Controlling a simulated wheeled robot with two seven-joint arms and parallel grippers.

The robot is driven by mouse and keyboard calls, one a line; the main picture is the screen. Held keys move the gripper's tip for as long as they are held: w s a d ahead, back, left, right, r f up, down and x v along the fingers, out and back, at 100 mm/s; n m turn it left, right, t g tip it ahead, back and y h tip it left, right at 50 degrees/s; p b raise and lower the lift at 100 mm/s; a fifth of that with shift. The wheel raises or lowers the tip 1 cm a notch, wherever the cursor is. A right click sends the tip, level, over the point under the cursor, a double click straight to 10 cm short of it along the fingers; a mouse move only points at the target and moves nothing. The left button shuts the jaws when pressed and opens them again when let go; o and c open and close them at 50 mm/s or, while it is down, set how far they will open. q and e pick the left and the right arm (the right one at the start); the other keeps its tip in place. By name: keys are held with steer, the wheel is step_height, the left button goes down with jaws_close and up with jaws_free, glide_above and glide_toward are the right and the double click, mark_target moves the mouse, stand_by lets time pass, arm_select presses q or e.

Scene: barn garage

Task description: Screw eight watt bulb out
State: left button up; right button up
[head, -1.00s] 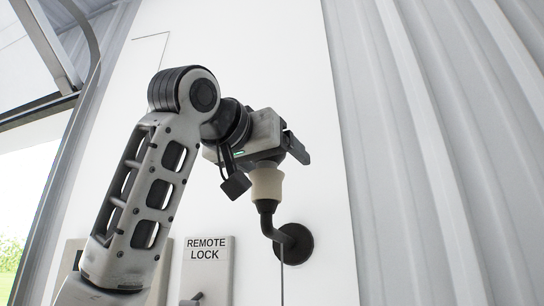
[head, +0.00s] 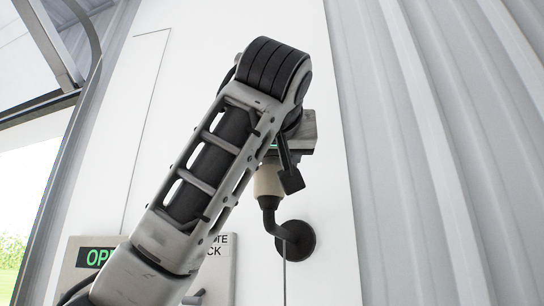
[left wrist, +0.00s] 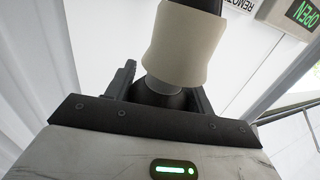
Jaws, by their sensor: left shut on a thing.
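The cream lamp socket (head: 268,181) sits upright on a bent black wall bracket (head: 297,240). My left gripper (left wrist: 163,92) is at the socket's bulb end, its fingers on both sides of a small greyish base (left wrist: 160,87), shut on the bulb. The bulb's glass is hidden between the fingers. In the left wrist view the socket (left wrist: 184,45) meets the bulb's base with no clear gap. In the head view my own arm covers most of the gripper. My right gripper is not in view.
An OPEN display (head: 94,258) and a partly covered REMOTE LOCK plate (head: 219,262) are on the white wall at lower left, behind my arm. A corrugated metal wall (head: 440,150) fills the right. The white wall around the socket is otherwise clear.

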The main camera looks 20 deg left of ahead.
arm_select(q)
steer(key=shift+d, duration=0.15)
steer(key=shift+d+n+g+y, duration=0.1)
steer(key=shift+n+g+y, duration=0.3)
steer(key=shift+n+y, duration=0.5)
steer(key=n+g+y, duration=0.2)
steer(key=y, duration=0.1)
steer(key=n+g+y, duration=0.2)
steer(key=y, duration=0.1)
steer(key=shift+s, duration=0.1)
steer(key=o, duration=0.5)
steer(key=shift+o, duration=1.4)
steer(key=shift+d, duration=0.2)
steer(key=shift+a, duration=0.25)
